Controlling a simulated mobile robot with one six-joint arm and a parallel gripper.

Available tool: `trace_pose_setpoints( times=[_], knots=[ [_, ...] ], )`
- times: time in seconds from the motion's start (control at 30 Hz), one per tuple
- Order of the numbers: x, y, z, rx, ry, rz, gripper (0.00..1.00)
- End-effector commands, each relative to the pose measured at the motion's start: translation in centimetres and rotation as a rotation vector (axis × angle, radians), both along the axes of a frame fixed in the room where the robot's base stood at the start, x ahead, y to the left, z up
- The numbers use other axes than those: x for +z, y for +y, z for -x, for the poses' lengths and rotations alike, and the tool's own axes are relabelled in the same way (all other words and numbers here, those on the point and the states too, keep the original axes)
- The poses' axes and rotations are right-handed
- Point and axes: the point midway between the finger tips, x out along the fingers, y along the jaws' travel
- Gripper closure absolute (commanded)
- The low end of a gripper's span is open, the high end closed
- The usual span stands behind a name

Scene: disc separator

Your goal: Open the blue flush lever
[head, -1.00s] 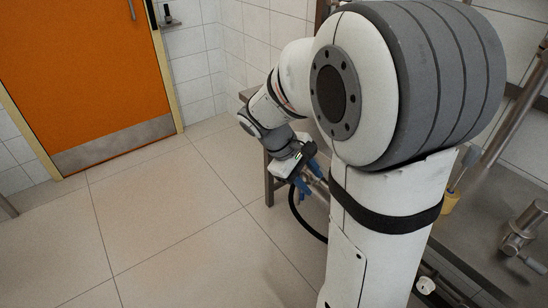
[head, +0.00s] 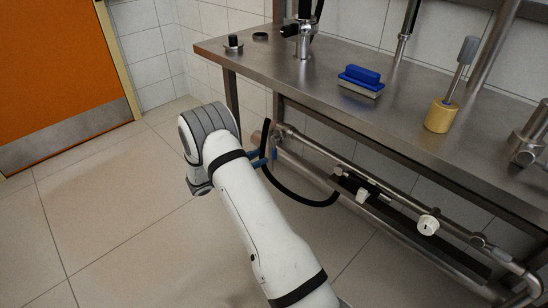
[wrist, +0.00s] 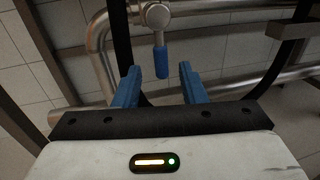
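The blue flush lever (wrist: 161,62) hangs down from a round metal valve (wrist: 157,15) on the piping in the wrist view. My gripper (wrist: 159,67) is open, with its two blue fingers apart. The lever shows in the gap between the fingertips, with space on both sides; I cannot tell how far beyond the tips it is. In the head view my gripper (head: 262,157) is small and partly hidden behind my arm, by the pipe end under the bench. There I cannot tell the lever from the blue fingers.
A steel bench (head: 310,75) holds a blue-backed brush (head: 361,80) and a yellow-headed tool (head: 441,115). Below it run metal pipes (head: 390,190) and a black hose (head: 300,198) close to my gripper. The tiled floor (head: 110,220) at left is clear.

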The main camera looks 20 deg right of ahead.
Motion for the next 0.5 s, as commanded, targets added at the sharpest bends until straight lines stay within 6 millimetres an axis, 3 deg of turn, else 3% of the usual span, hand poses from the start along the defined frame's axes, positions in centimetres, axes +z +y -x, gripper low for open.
trace_pose_setpoints(
  times=[0.3,0.5],
  knots=[
    [-0.2,-4.9,-0.7,-0.002,-0.001,-0.001,0.62],
    [0.0,-6.9,-1.0,-0.001,-0.002,-0.001,0.62]
  ],
)
